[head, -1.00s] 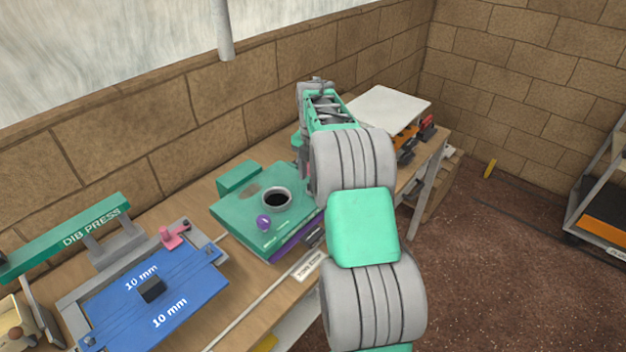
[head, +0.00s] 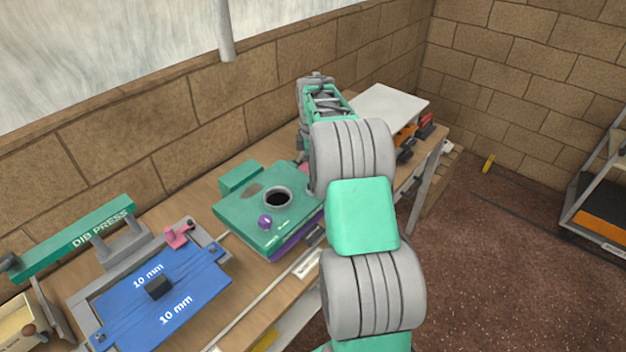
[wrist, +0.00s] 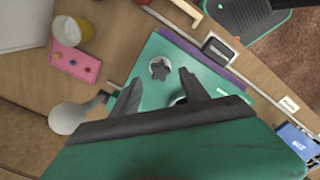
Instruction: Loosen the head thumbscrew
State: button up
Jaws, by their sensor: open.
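A grey star-shaped knob (wrist: 160,68) shows on the green block in the wrist view; it looks like the thumbscrew, though no label confirms this. My gripper (wrist: 160,88) is open, its two dark fingers apart and pointing toward the knob. The knob shows just beyond the fingertips, between them in the picture; I see no contact. A round fitting (wrist: 178,99) is partly hidden behind the right finger. In the head view the green block (head: 240,212) has a dark round opening (head: 278,197) and a purple knob (head: 265,222).
A white board (head: 390,107) lies at the far end.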

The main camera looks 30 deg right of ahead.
jog(key=shift+m, duration=0.9)
jog(key=shift+f+b, duration=0.95)
jog(key=shift+f, duration=1.1)
jog(key=shift+c, duration=0.5)
grip_shut()
